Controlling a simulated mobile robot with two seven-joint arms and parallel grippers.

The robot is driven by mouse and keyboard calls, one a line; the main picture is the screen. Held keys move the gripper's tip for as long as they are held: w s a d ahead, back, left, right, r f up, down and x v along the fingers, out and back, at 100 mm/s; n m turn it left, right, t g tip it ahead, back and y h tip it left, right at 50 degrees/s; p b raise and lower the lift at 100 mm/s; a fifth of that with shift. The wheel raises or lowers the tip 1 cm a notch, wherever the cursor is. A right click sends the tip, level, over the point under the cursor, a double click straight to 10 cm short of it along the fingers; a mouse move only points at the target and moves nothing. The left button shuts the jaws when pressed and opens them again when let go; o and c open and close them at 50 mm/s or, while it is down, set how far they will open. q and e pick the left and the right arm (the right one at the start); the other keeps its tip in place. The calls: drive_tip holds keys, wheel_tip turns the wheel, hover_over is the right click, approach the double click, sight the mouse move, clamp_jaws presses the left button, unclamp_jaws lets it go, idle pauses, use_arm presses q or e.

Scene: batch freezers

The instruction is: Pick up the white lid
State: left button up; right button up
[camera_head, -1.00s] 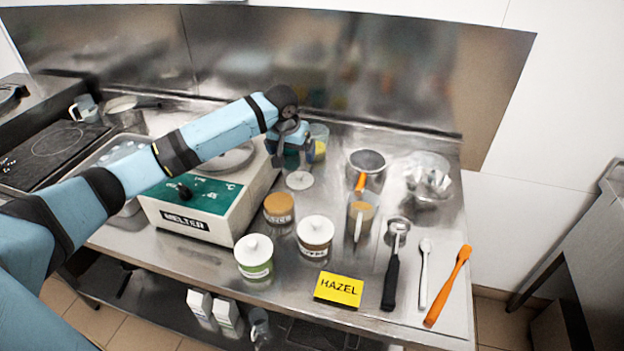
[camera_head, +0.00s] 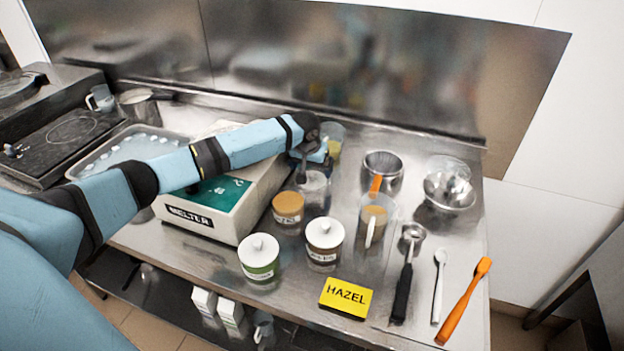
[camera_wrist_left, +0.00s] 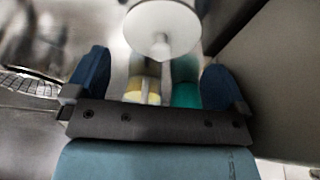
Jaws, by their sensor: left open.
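A white lid (camera_head: 314,183) lies on the steel counter behind the open orange-brown jar (camera_head: 287,206). In the left wrist view the white lid (camera_wrist_left: 163,27) shows as a round disc with a small knob, at the top of the picture. My left gripper (camera_head: 311,160) is just behind the lid in the head view, partly covering its far side. In the left wrist view its two blue fingers (camera_wrist_left: 153,82) are wide apart, with nothing held between them. The lid appears beyond the fingertips. My right gripper is in neither view.
Two jars with white lids on, one green-labelled (camera_head: 259,262) and one brown-labelled (camera_head: 323,245), stand in front. The melter (camera_head: 205,215) is at left. A clear jug (camera_head: 376,222) and a steel pot (camera_head: 383,172) stand at right. A yellow HAZEL sign (camera_head: 346,297) is near the front edge.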

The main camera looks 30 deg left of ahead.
sight(312, 173)
use_arm(q)
drive_tip(key=x, duration=0.3)
drive_tip(key=shift+a+f, duration=0.1)
drive_tip(key=shift+f, duration=0.2)
drive_tip(key=c, duration=0.7)
drive_tip(key=shift+r, duration=0.15)
